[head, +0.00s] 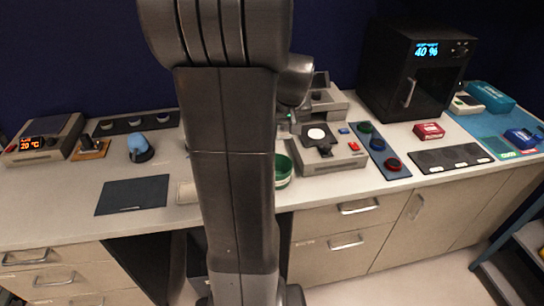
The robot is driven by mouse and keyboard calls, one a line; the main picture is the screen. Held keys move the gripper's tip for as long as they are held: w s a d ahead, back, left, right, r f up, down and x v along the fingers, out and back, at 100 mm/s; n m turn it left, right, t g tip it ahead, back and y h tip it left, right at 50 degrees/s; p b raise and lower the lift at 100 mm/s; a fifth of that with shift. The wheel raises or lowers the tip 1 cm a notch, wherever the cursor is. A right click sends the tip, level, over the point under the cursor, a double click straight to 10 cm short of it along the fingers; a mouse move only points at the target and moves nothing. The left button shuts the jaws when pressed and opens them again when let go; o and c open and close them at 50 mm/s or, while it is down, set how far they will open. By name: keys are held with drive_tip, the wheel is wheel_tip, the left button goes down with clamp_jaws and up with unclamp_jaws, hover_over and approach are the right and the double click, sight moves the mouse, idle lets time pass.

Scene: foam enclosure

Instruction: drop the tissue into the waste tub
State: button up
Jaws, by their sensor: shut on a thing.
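A green tub with a pale band (284,172) stands on the counter just right of my arm column, which covers its left part. It is the only tub-like thing I can see and I take it for the waste tub. Its inside is mostly hidden. My arm's dark links fill the middle of the head view, and one wrist-side link shows at the upper right of the column. My gripper's fingertips are hidden behind the arm. No tissue can be made out, so I cannot tell where it is.
A dark mat (132,195) and a small beige block (186,192) lie left of my arm. A blue-topped object (138,144) stands behind the mat. A black oven (411,75) is at back right.

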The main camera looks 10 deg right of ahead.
drive_tip(key=shift+s+f+b, duration=0.15)
drive_tip(key=shift+f+b, duration=0.3)
drive_tip(key=shift+f, duration=0.05)
wheel_tip(320, 180, down, 5)
drive_tip(key=b, duration=0.3)
drive_tip(key=shift+r, duration=0.1)
drive_tip(key=o, duration=1.1)
drive_tip(key=b+v, duration=0.1)
drive_tip(key=v, duration=1.3)
drive_tip(key=shift+s, duration=0.1)
